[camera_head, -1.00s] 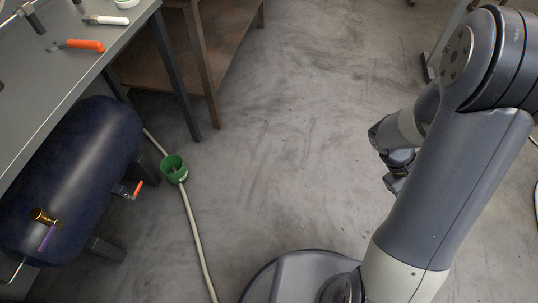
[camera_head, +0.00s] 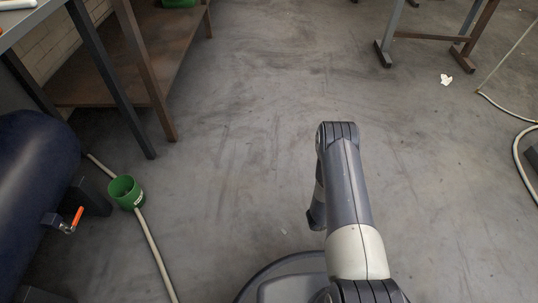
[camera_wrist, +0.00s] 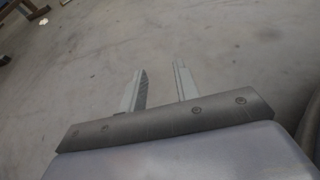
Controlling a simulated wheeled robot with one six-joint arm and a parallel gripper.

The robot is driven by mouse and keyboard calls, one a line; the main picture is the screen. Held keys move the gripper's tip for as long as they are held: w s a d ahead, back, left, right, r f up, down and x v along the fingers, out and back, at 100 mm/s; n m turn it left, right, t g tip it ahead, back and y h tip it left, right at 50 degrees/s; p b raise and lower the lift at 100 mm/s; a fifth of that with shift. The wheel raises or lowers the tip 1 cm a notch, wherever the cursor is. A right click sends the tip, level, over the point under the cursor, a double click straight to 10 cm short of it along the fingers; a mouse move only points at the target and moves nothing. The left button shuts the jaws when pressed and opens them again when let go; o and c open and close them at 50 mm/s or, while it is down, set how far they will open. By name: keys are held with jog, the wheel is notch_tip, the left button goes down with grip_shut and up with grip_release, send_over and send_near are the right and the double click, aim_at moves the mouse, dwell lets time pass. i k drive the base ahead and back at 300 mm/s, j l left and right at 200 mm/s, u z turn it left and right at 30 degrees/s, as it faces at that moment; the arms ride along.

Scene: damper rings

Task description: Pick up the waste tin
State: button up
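A green round open tin (camera_head: 126,191), likely the waste tin, stands on the floor at the left in the head view, touching or resting against a pale hose. It has a small white label and its inside looks dark. My gripper (camera_wrist: 160,83) shows in the wrist view with its two fingers apart and nothing between them, over bare floor. In the head view my arm is at the lower middle, well to the right of the tin, and the fingers are hidden behind it. The tin is not in the wrist view.
A dark blue tank (camera_head: 36,190) with an orange-handled valve (camera_head: 75,219) stands left of the tin. The pale hose (camera_head: 158,262) runs along the floor. A brown shelf bench (camera_head: 130,75) is behind. White scrap (camera_head: 446,80) lies at the right. The middle floor is clear.

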aim_at(136, 197)
jog(key=u, duration=1.6)
jog(key=i+l+u, duration=0.1)
jog(key=u, duration=0.3)
jog(key=i+l+u, duration=0.15)
jog(key=u, duration=0.25)
jog(key=i+l+u, duration=0.35)
jog(key=l+u, duration=0.1)
jog(key=u, duration=0.3)
jog(key=i+l, duration=0.15)
jog(key=l, duration=0.2)
jog(key=i+l+u, duration=0.15)
jog(key=l, duration=0.6)
jog(key=i+u, duration=0.05)
